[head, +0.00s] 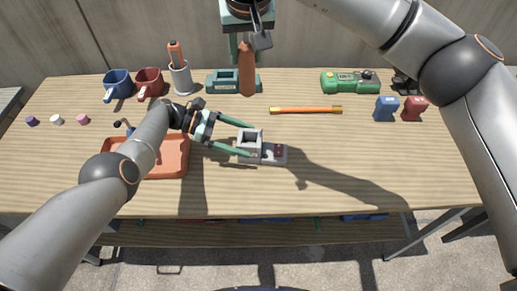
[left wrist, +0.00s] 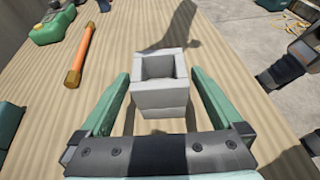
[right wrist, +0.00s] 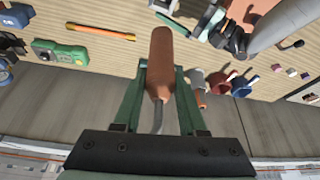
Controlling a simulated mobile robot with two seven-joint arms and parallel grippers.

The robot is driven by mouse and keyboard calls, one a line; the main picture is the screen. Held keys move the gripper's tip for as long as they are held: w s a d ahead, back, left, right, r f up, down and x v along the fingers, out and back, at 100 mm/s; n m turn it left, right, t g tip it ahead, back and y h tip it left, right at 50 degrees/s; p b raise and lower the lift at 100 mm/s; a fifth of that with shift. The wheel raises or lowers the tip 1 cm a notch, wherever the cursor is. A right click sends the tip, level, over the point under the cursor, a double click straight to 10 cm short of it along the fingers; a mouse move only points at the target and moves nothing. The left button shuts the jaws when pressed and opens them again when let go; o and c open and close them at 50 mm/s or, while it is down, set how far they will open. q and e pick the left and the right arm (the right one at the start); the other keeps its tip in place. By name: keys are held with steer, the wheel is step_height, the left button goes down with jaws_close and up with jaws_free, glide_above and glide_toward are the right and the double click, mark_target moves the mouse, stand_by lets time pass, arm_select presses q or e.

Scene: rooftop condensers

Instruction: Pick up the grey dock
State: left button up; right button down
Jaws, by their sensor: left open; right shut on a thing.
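The grey dock (head: 250,138) is a square, open-topped block on the table, with a flat part carrying small dark and red details to its right. In the left wrist view the dock (left wrist: 160,98) stands between the fingers of my left gripper (left wrist: 160,82). My left gripper (head: 247,141) is open, with one finger on each side of the dock; gaps show beside it. My right gripper (head: 246,42) is shut on a brown-handled tool (head: 247,70), held up over the back of the table. The tool (right wrist: 160,60) also shows in the right wrist view.
An orange tray (head: 172,165) lies under my left arm. Blue (head: 118,84) and red (head: 149,83) mugs, a holder (head: 181,78) and a green case (head: 222,82) stand behind. An orange bar (head: 305,110) lies right of centre. The front right table is clear.

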arm_select(q)
steer(key=shift+x, duration=1.1)
steer(key=c, duration=1.5)
